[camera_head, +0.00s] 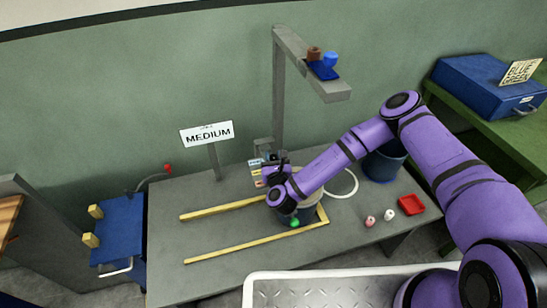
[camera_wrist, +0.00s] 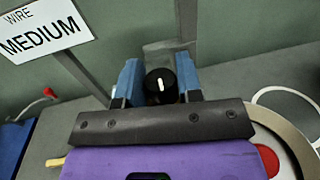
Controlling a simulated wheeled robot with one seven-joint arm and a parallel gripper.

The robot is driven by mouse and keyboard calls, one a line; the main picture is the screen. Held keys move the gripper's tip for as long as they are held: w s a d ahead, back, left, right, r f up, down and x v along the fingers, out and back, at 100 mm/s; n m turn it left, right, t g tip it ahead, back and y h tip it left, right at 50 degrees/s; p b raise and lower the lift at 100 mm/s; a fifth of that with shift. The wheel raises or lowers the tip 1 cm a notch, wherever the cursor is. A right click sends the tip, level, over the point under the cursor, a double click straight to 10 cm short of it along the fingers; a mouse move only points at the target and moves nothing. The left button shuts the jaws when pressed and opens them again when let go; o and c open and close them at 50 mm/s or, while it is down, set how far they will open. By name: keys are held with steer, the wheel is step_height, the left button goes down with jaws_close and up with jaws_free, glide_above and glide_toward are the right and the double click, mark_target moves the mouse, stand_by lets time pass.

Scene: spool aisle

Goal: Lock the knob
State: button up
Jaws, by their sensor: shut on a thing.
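The black round knob (camera_wrist: 153,86) with a white pointer mark shows in the wrist view, between the two blue fingers of my gripper (camera_wrist: 160,82). The fingers are shut on its sides. The white mark points nearly straight up in that view. In the head view my gripper (camera_head: 270,170) is at the small post device at the back of the grey table, and my wrist and the fingers hide the knob there.
A sign (camera_head: 207,133) reading WIRE MEDIUM stands to the left. Yellow rails (camera_head: 228,208) lie on the grey table (camera_head: 165,230). A tall grey post (camera_head: 279,95) rises behind. A dark blue bin (camera_head: 383,165) and red tray (camera_head: 411,204) are at right.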

steer(key=shift+m+h, duration=0.3)
steer(key=shift+h, duration=0.2)
steer(key=o, duration=0.9)
steer(key=shift+o, duration=0.2)
steer(key=s, duration=0.8)
steer(key=shift+s+d, duration=0.1)
steer(key=shift+d, duration=0.15)
steer(key=shift+s+d+f, duration=0.15)
steer(key=shift+s+f, duration=0.05)
steer(key=shift+s, duration=0.45)
steer(key=shift+s+r, duration=0.2)
steer(key=shift+s, duration=0.45)
